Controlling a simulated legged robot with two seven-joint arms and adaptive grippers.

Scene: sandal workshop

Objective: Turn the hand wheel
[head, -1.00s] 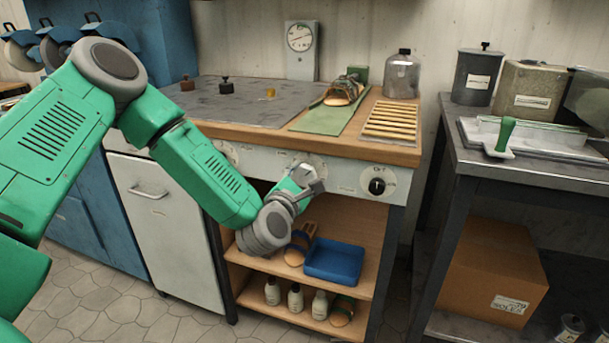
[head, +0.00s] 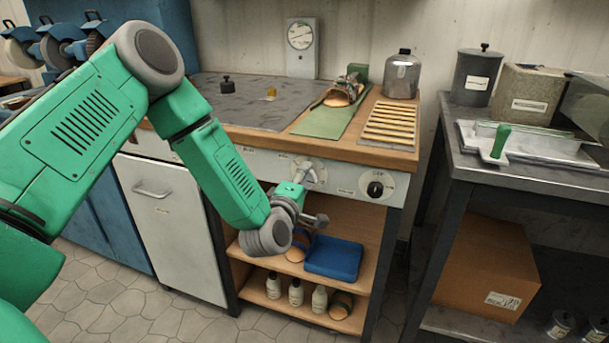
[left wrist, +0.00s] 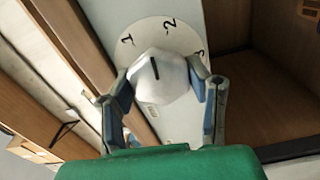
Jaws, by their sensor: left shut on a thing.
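A white faceted knob with a black line (left wrist: 160,85) sits on a round dial plate marked 1, 2 and 3 in the left wrist view. The line points between 1 and 2. No spoked wheel shows. My left gripper (left wrist: 163,88) has its fingers on both sides of this knob and is shut on it. In the head view the knob (head: 310,171) is on the bench's front panel (head: 345,180), with my left gripper (head: 303,183) at it from below, partly hidden by my wrist. My right gripper is not in view.
A black knob (head: 375,189) sits right on the same panel. Below are an open shelf with a blue tray (head: 334,258), a sandal and several bottles. The bench top holds a green mat (head: 322,122) and a slatted rack (head: 390,122). A metal side table (head: 520,178) stands right.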

